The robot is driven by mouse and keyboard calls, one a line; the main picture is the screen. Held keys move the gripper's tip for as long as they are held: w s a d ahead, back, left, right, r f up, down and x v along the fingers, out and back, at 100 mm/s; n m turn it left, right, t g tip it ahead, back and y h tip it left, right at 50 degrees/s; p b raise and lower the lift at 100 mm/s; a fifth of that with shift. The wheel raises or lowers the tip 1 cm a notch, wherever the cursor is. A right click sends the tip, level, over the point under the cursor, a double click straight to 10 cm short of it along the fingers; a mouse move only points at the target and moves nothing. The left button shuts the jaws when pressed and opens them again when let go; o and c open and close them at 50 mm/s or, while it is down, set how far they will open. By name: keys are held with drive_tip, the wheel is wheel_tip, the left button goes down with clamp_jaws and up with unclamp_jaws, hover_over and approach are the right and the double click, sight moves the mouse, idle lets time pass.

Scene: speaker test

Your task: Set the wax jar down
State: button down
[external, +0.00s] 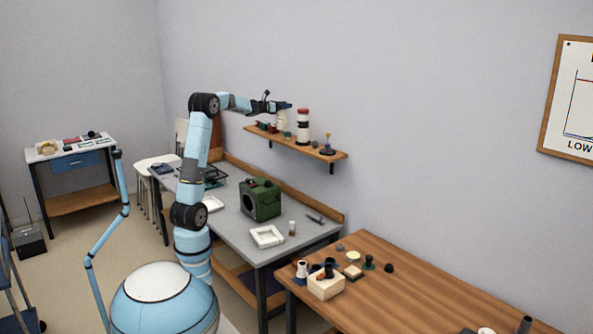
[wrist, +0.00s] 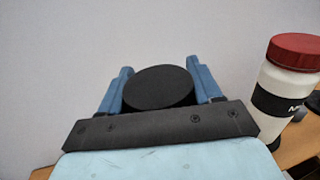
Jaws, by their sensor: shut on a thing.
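My gripper (external: 284,106) is at the wall shelf (external: 337,155), at the end of my outstretched arm. In the wrist view, my gripper (wrist: 159,88) has its blue fingers shut on both sides of a round black lid (wrist: 158,90), which I take as the top of the wax jar. The jar's pale body (external: 281,121) shows below the fingers in the external view, upright over the left half of the shelf. I cannot tell whether its base touches the shelf. In the wrist view its body is hidden under the lid.
A white bottle with a red cap (external: 303,124) stands close to the right of the jar; it also shows in the wrist view (wrist: 290,85). Small items stand left of the jar, and a small dark-based object (external: 327,146) stands near the shelf's right end. A green box (external: 261,201) sits on the bench below.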

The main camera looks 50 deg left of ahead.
drive_tip(key=s+r, duration=0.1)
drive_tip(key=r, duration=0.1)
drive_tip(key=s+d+r, duration=0.1)
drive_tip(key=s+r, duration=0.1)
drive_tip(key=s+d+r, duration=0.2)
drive_tip(key=s+r, duration=0.7)
drive_tip(key=w+d+m+g+h, duration=0.2)
drive_tip(key=w+d+m+h, duration=0.15)
drive_tip(key=d, duration=1.15)
drive_tip(key=w+d+m+g+h, duration=0.3)
drive_tip(key=d+h, duration=0.2)
drive_tip(key=d, duration=0.9)
drive_tip(key=s+d+m+g+h, duration=0.2)
drive_tip(key=s+d+g, duration=0.1)
drive_tip(key=d, duration=0.7)
drive_tip(key=s+d+m+g+h, duration=0.2)
drive_tip(key=s+d+m+g, duration=0.15)
drive_tip(key=d, duration=0.75)
drive_tip(key=s+d+m+g+h, duration=0.1)
drive_tip(key=s+d+m+g, duration=0.2)
drive_tip(key=d, duration=0.7)
wheel_tip(320, 180, down, 43)
drive_tip(key=n, duration=0.2)
drive_tip(key=w+d+f, duration=0.6)
drive_tip(key=w+f, duration=0.6)
drive_tip(key=shift+d+f, duration=0.2)
drive_tip(key=shift+f, duration=0.2)
drive_tip(key=shift+c, duration=1)
unclamp_jaws()
